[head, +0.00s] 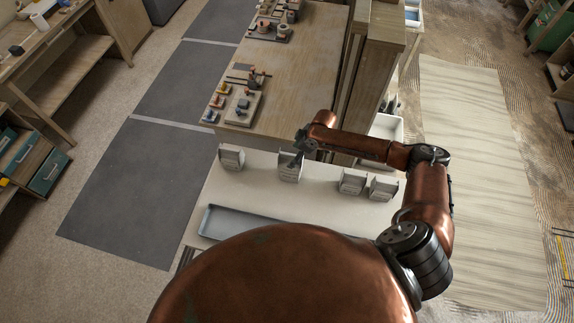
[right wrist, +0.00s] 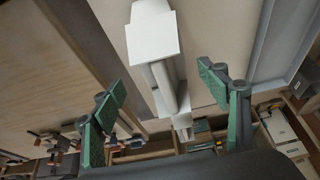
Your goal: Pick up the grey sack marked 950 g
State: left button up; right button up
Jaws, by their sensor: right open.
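Several small grey sacks stand in a row on the white table in the head view: one at the left (head: 231,159), one in the middle (head: 289,172), and two close together at the right (head: 352,182) (head: 384,189). Their markings are too small to read, so I cannot tell which is the 950 g one. My right gripper (head: 298,150) is at the middle sack's top and partly covers it. In the right wrist view its green-padded fingers (right wrist: 165,98) are spread wide, with a pale grey block-like thing (right wrist: 152,38) beyond and between them. My left gripper is out of view.
A shallow grey-blue tray (head: 212,222) lies at the white table's (head: 318,190) near edge, partly hidden by my body. A wooden bench (head: 310,50) with small parts on boards stands behind. A white bin (head: 388,127) is right of it. Dark mats (head: 130,185) cover the floor left.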

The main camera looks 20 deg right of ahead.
aim_at(286, 161)
jog(key=shift+a+f, duration=0.35)
jog(key=shift+f, duration=0.05)
jog(key=shift+w+a+f, duration=0.15)
jog(key=shift+a+f, duration=0.1)
jog(key=p+x, duration=0.1)
jog(key=x, duration=0.3)
jog(key=shift+w+a+f+p, duration=0.2)
jog(key=shift+a+f+p, duration=0.1)
jog(key=shift+p, duration=0.1)
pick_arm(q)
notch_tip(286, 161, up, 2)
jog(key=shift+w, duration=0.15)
pick_arm(e)
jog(key=shift+f, duration=0.2)
jog(key=shift+c, duration=0.3)
grip_shut()
